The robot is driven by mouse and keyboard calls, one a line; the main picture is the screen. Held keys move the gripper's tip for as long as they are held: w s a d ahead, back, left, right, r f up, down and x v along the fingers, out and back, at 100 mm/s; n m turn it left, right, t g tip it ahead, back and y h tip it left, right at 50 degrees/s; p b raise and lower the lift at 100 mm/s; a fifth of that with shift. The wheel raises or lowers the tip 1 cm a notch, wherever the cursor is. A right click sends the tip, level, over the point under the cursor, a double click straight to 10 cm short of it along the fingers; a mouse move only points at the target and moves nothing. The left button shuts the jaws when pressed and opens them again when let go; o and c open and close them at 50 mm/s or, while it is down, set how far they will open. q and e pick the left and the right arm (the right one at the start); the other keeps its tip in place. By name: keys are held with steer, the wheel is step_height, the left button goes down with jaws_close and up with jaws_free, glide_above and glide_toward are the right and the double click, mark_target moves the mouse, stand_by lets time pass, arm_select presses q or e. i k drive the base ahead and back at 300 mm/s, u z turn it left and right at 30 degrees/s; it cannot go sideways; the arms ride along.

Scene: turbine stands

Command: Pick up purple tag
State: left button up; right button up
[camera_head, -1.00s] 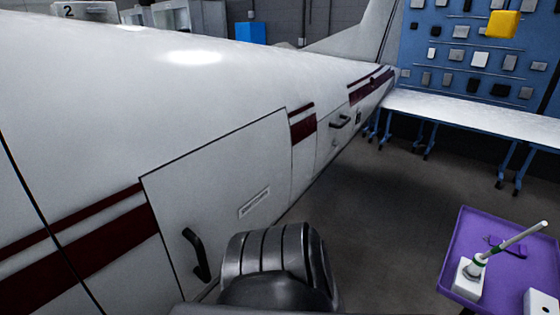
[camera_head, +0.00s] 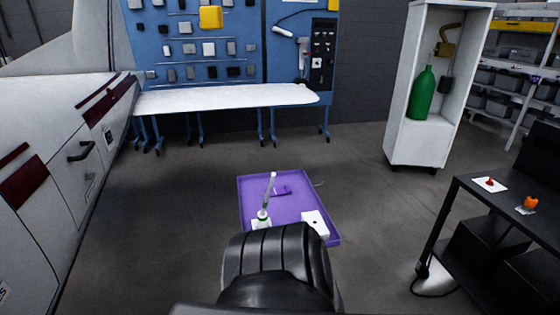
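A small purple item, likely the purple tag (camera_head: 283,191), lies on the purple tray (camera_head: 254,184) ahead of me. It is nearly the same colour as the tray, so its exact shape is hard to make out. A white and green stick (camera_head: 270,188) stands tilted in a small white holder (camera_head: 261,221) beside it. A white block (camera_head: 315,223) sits at the tray's front right. A dark ribbed part of my own body covers the tray's front edge. Neither of my grippers is in view.
A white aircraft body (camera_head: 85,150) runs along the left. A white bench (camera_head: 225,97) stands at the back below a blue tool board (camera_head: 255,18). A white cabinet (camera_head: 399,145) and a black table (camera_head: 455,205) are on the right. Floor around the tray is open.

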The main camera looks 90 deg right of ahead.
mark_target(285, 190)
steer(key=z, duration=2.75)
steer(key=i, duration=0.5)
steer(key=z, duration=0.05)
steer(key=k, duration=0.5)
steer(key=z, duration=1.8)
steer(key=i, duration=2)
steer(key=u, duration=0.25)
